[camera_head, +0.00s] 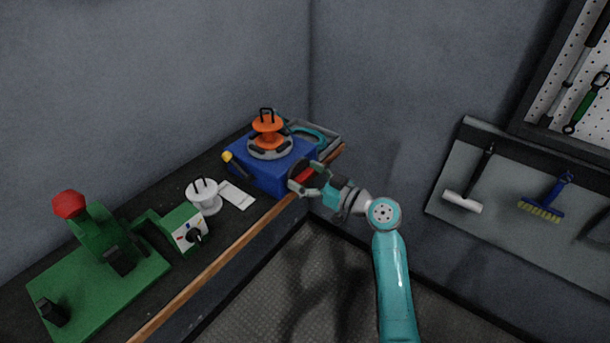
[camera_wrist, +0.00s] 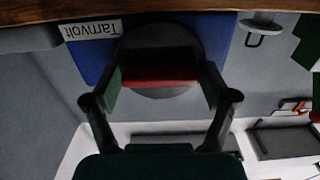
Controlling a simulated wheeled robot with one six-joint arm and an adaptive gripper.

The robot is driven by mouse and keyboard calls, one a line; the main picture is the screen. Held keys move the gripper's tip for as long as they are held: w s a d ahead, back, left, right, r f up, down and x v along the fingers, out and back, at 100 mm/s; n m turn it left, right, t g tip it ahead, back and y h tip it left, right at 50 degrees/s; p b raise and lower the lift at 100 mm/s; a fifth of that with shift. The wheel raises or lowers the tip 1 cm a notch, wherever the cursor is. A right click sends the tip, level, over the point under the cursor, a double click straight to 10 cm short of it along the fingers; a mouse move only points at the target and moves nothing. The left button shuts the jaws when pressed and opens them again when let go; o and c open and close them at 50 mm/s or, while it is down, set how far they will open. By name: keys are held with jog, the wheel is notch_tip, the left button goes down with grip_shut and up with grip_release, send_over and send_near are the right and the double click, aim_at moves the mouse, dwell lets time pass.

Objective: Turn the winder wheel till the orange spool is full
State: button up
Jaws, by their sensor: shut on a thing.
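The winder is a blue box (camera_head: 257,172) on the bench, in the corner. The orange spool (camera_head: 268,127) sits upright on a grey round base on top of it; how much is wound on it is too small to tell. The dark round winder wheel (camera_head: 295,174) is on the box's side facing my arm, with a red grip (camera_head: 305,175) across it. My gripper (camera_head: 312,181) is shut on the red grip. In the wrist view the wheel (camera_wrist: 160,38) and the red grip (camera_wrist: 160,76) lie between my two fingers (camera_wrist: 160,82).
A yellow-tipped lever (camera_head: 228,157) sticks out at the box's left. A white spool (camera_head: 203,195), a white card (camera_head: 236,195) and a green machine (camera_head: 105,255) stand farther left. A grey tray with a teal thing (camera_head: 308,134) is behind. The wooden bench edge (camera_head: 215,267) runs below.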

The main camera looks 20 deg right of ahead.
jog(key=shift+o, duration=0.2)
jog(key=shift+w+a+r+m, duration=0.1)
jog(key=shift+m, duration=0.2)
jog(key=m, duration=0.3)
jog(key=shift+m, duration=0.3)
jog(key=m, duration=0.4)
jog(key=shift+w+m, duration=0.1)
jog(key=shift+m, duration=0.2)
jog(key=m, duration=0.4)
jog(key=shift+m, duration=0.3)
jog(key=shift+f+m, duration=0.2)
jog(key=shift+m, duration=1.9)
jog(key=o, duration=0.9)
